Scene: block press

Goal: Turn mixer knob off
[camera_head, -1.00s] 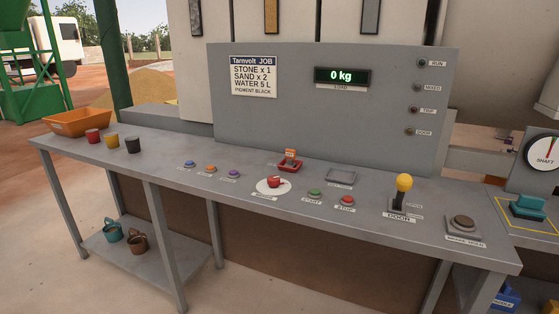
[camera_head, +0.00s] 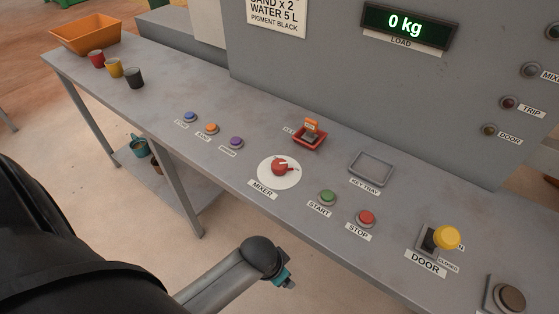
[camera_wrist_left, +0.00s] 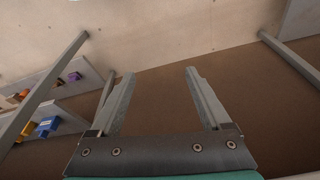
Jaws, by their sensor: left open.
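The red mixer knob (camera_head: 281,167) sits on a round white plate (camera_head: 265,179) on the grey bench, with the label MIXER in front of it. Its small pointer is toward the right, but I cannot read the setting. My left arm reaches in from the lower left of the head view, low in front of the bench and apart from the knob. In the left wrist view my left gripper (camera_wrist_left: 159,73) is open and empty, facing the floor and a brown panel. The knob is not in that view. My right gripper is not in view.
Around the knob are a purple button (camera_head: 236,142), a red key holder (camera_head: 309,136), an empty key tray (camera_head: 371,168), a green START button (camera_head: 327,197) and a red STOP button (camera_head: 365,217). The bench's front edge lies between arm and knob.

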